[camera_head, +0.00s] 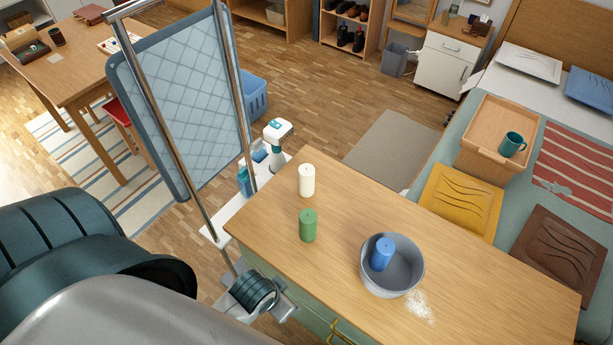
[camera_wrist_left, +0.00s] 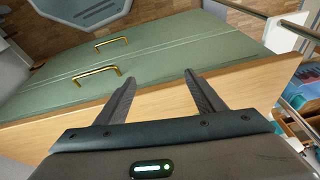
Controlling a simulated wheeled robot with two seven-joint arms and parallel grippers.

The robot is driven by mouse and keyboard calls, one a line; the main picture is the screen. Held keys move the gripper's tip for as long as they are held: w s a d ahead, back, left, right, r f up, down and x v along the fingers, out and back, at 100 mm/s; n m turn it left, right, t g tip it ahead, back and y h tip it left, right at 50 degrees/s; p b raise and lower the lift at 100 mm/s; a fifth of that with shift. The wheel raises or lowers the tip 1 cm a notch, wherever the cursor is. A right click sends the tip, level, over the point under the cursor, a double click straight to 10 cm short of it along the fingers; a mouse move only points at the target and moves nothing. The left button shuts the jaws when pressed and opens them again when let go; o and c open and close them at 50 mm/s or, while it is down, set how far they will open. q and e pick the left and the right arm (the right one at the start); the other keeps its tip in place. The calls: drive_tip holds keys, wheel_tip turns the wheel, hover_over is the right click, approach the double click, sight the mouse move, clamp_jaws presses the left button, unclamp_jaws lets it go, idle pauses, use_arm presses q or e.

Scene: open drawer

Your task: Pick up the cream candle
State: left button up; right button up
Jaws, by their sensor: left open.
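The cream candle (camera_head: 306,180) stands upright on the wooden top of the green dresser (camera_head: 480,275), near its far left edge. A green candle (camera_head: 308,225) stands just in front of it. A blue candle (camera_head: 382,254) is inside a grey bowl (camera_head: 406,284) to the right. My left gripper (camera_wrist_left: 157,90) is open and empty in the left wrist view, beside the dresser's wooden edge and green drawer fronts. In the head view, part of my left wrist shows at the dresser's near left corner, apart from the cream candle. The wrist view shows no candle. My right gripper is out of view.
White powder (camera_head: 419,306) lies beside the bowl. Brass handles (camera_wrist_left: 98,74) stick out from the drawer fronts. A metal-framed cart (camera_head: 212,225) with bottles and a hanging blue quilted panel (camera_head: 190,105) stands left of the dresser.

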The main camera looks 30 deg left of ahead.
use_arm(q)
drive_tip(key=w+a+r+m+t+y+p, duration=0.2)
drive_tip(key=w+r+m+t, duration=0.75)
drive_tip(key=w+r, duration=1.5)
drive_tip(key=w+d+r+m+t+h, duration=0.5)
drive_tip(key=w+d+r+m+t, duration=0.1)
drive_tip(key=w+r+m, duration=0.15)
drive_tip(key=w+d+r+m+g+h, duration=0.1)
drive_tip(key=d+m+g+h, duration=0.1)
drive_tip(key=d+m+h, duration=0.5)
drive_tip(key=w+d+r+m+g+h, duration=0.15)
drive_tip(key=d+m+h, duration=0.25)
drive_tip(key=m, duration=0.6)
wheel_tip(320, 180, down, 7)
drive_tip(key=d+m+g, duration=0.2)
drive_tip(key=m+g, duration=0.6)
drive_tip(key=m, duration=0.2)
drive_tip(key=a+f+m+g+y, duration=0.45)
drive_tip(key=a+f+m, duration=0.2)
drive_tip(key=f, duration=0.25)
drive_tip(key=w+a+f+m+g+y, duration=0.1)
drive_tip(key=a+y, duration=0.8)
drive_tip(key=a, duration=1.5)
drive_tip(key=shift+w+a+f+m+g, duration=0.25)
drive_tip(key=shift+f+m+g, duration=0.25)
drive_tip(key=shift+m+g, duration=0.35)
